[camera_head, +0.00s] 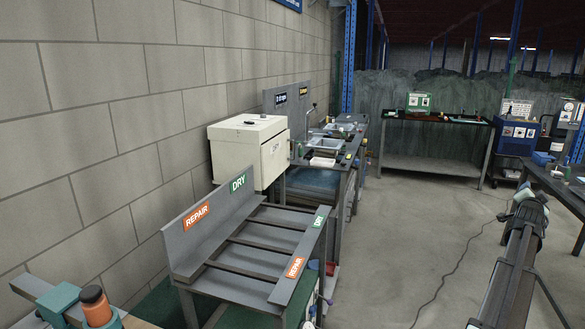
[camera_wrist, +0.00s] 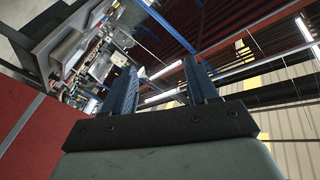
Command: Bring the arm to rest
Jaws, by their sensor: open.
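My gripper (camera_wrist: 158,78) shows in the wrist view with its two dark blue fingers wide apart. Nothing is between them. Behind the fingers is the dark crossbar of the gripper. Past the fingertips lie open air, ceiling beams and strip lights. The fingers touch nothing that I can see. In the head view I cannot make out the gripper.
In the head view, a grey rack (camera_head: 190,270) labelled REPAIR and DRY stands in front. Behind it are a cream cabinet (camera_head: 232,150) and a sink bench (camera_head: 320,162). A dark table (camera_head: 437,120) stands at the back. The floor (camera_head: 420,230) between is mostly clear, with a cable.

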